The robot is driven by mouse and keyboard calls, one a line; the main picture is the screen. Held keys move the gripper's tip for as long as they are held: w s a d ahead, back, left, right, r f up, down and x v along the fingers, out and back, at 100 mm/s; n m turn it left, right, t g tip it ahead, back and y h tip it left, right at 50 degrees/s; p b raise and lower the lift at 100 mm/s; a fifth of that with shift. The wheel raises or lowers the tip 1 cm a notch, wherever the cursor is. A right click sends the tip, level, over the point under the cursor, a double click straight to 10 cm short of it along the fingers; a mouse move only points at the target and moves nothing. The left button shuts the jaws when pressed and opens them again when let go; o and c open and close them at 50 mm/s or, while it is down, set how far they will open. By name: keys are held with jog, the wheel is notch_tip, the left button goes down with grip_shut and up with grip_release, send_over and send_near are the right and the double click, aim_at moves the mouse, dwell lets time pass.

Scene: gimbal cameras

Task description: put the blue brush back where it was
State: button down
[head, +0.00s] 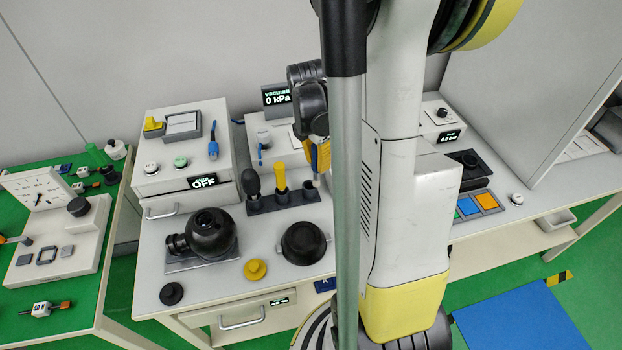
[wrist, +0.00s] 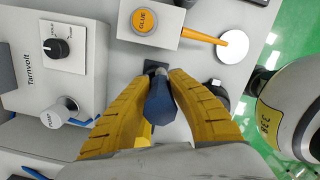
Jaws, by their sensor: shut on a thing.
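My gripper (wrist: 163,80) has its two yellow fingers closed on the blue brush (wrist: 160,103), whose dark blue end shows between them in the wrist view. In the head view my gripper (head: 319,157) hangs in front of the vacuum unit, above the right part of a dark rack (head: 290,205). The rack holds a black-handled tool (head: 252,183) on the left and a yellow-handled one (head: 280,178) in the middle. Its right holder (head: 310,192) looks empty. The brush is mostly hidden in the head view, and its lower end is not clear.
A black round flask-like vessel (head: 210,235), a yellow knobbed piece (head: 255,269) and a black pot (head: 303,243) stand in front of the rack. My arm covers the middle of the bench.

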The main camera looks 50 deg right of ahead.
jog(key=f, duration=0.1)
jog(key=w+f+b, duration=0.1)
jog(key=f, duration=0.1)
jog(key=a+f+b, duration=0.1)
jog(key=f, duration=0.1)
jog(key=shift+w+f, duration=0.2)
jog(key=shift+w, duration=0.2)
jog(key=shift+r, duration=0.1)
jog(key=c, duration=1.4)
grip_release()
jog(key=shift+d, duration=0.1)
jog(key=shift+o, duration=0.2)
notch_tip(320, 180, up, 12)
jog(key=a+p, duration=0.1)
jog(key=p, duration=0.3)
jog(key=shift+w+a, duration=0.2)
jog(key=shift+a, duration=0.05)
